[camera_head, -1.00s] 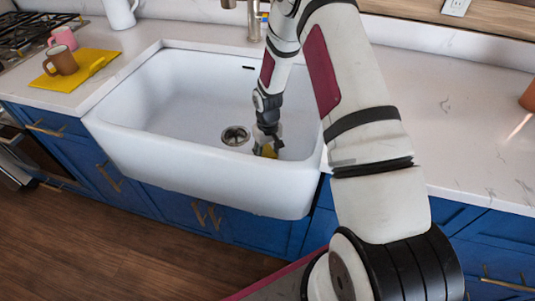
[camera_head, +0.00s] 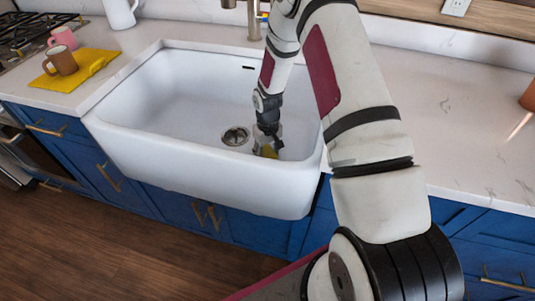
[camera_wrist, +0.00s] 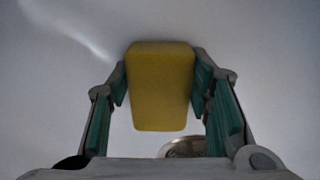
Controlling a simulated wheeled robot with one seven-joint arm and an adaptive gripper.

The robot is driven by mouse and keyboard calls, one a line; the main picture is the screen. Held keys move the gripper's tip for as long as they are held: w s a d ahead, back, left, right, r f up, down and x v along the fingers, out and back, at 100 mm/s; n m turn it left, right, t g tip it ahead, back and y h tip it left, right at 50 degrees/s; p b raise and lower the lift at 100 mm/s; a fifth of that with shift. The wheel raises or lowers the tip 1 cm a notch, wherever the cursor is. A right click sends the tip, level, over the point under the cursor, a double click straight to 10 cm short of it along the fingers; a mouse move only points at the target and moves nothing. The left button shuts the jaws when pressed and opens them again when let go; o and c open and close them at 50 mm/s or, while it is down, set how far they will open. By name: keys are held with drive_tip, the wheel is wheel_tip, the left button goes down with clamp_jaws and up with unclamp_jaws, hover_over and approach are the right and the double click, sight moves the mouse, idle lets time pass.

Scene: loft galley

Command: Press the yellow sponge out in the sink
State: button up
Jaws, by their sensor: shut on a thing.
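The yellow sponge (camera_wrist: 161,88) is between the two fingers of my gripper (camera_wrist: 160,82) in the wrist view, gripped at its sides. In the head view my gripper (camera_head: 268,143) points down inside the white sink (camera_head: 180,75), near its right end. A bit of the sponge (camera_head: 269,152) shows yellow at the fingertips, low in the basin. The fingers hide most of it there. Whether the sponge touches the basin floor is hard to tell.
The drain (camera_head: 236,136) lies just left of my gripper, and its rim shows in the wrist view. A tap (camera_head: 253,20) stands behind the sink. A brown mug (camera_head: 61,61), a pink mug (camera_head: 63,38) and a yellow cloth (camera_head: 78,68) are on the left counter. The right counter is mostly clear.

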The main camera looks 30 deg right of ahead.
drive_tip(key=shift+s+f, duration=0.2)
drive_tip(key=shift+w+r+p, duration=0.2)
drive_tip(key=shift+r+p, duration=1.9)
drive_tip(key=shift+r, duration=3.05)
drive_tip(key=shift+f+b, duration=2.1)
drive_tip(key=shift+f, duration=2.3)
drive_tip(key=shift+f+b, duration=0.35)
drive_tip(key=shift+f, duration=0.2)
drive_tip(key=shift+s+f, duration=0.1)
drive_tip(key=shift+f, duration=0.05)
drive_tip(key=shift+r+p, duration=2.15)
drive_tip(key=shift+r, duration=2.95)
